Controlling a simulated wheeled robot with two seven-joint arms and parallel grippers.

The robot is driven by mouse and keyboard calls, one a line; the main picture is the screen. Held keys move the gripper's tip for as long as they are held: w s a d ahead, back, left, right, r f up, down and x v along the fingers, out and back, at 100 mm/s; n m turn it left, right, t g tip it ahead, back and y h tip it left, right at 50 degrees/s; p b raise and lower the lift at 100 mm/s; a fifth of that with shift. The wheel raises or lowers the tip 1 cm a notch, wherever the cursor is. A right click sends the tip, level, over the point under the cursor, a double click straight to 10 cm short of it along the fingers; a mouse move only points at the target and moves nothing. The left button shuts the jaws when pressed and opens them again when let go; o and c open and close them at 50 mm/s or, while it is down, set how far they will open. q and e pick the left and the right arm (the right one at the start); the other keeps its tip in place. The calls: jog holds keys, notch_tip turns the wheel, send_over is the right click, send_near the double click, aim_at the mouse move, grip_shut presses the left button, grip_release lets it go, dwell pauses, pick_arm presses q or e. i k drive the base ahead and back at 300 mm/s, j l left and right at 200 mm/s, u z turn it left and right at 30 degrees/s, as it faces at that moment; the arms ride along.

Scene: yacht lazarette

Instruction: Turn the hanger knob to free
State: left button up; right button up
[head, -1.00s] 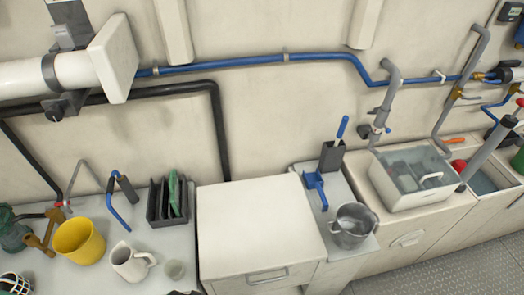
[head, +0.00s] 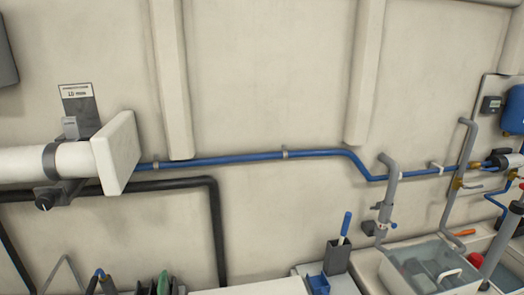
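A white cylinder hangs along the wall at the left, held by a dark grey bracket, the hanger (head: 50,163). A small black knob (head: 43,204) sits on the lower arm of this bracket, below the cylinder. Its exact setting is too small to read. A label plate (head: 78,105) is on the wall above the bracket, with larger text that seems to read "15 mm". The white block (head: 116,153) at the cylinder's right end stands out from the wall. Neither of my grippers shows in the head view.
A blue pipe (head: 240,157) and a black pipe (head: 150,184) run along the wall to the right of the hanger. A grey holder with a blue-handled tool (head: 346,224) stands at the bottom. A clear-lidded bin (head: 430,268) is at lower right.

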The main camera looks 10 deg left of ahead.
aim_at(45, 201)
jog(key=u, duration=0.4)
jog(key=i+u, duration=0.1)
jog(key=u, duration=0.75)
jog(key=i+l+u, duration=0.1)
jog(key=u, duration=0.3)
jog(key=l+u, duration=0.1)
jog(key=u, duration=0.3)
